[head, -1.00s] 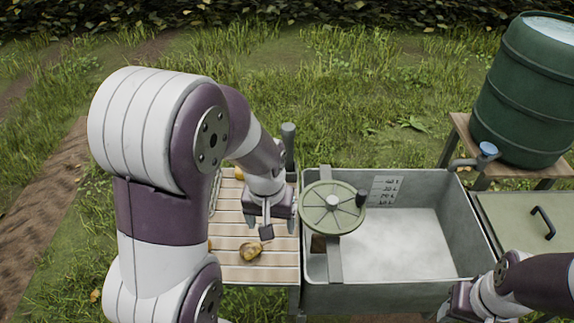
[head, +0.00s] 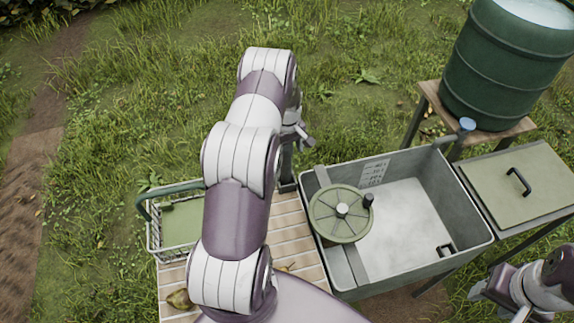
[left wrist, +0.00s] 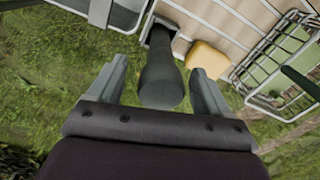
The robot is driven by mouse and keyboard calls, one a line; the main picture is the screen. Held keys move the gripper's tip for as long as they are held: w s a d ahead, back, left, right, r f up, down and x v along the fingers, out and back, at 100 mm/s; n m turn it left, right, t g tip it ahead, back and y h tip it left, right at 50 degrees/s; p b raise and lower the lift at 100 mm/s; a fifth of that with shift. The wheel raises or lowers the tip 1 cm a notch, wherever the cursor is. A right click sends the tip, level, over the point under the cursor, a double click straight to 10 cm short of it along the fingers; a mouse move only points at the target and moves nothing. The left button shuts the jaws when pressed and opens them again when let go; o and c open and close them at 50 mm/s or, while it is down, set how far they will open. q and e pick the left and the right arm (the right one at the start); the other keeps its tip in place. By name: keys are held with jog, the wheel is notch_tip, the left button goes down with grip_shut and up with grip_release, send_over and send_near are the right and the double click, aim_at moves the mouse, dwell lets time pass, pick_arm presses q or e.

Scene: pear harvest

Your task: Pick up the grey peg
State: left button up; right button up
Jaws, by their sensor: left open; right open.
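The grey peg (left wrist: 161,82) shows in the left wrist view as a dark grey upright cylinder with a rounded end, at the far edge of the slatted table. In the head view my left arm hides most of it. My left gripper (head: 300,136) is open at the table's far edge. In the left wrist view its two fingers stand on either side of the peg, with gaps visible; I cannot tell how deep the peg sits between them. My right gripper (head: 484,291) is open at the lower right, far from the peg.
The slatted table (head: 297,236) holds a wire basket (head: 151,240) at left, a pear (head: 179,299) and a yellow block (left wrist: 207,60). A grey basin (head: 470,238) with a green handwheel (head: 325,217) stands to the right. A green barrel (head: 500,70) stands behind.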

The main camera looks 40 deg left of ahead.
pick_arm(q)
jog(key=shift+a+f, duration=0.25)
jog(key=shift+f, duration=0.3)
jog(key=shift+a+f, duration=0.2)
jog(key=shift+f, duration=0.3)
jog(key=shift+d, duration=0.1)
jog(key=shift+d+r, duration=0.15)
jog(key=c, duration=1.5)
grip_shut()
pick_arm(e)
jog(key=shift+s+a+r, duration=0.1)
jog(key=shift+a+r, duration=0.15)
jog(key=shift+r, duration=0.15)
jog(key=shift+f, duration=0.1)
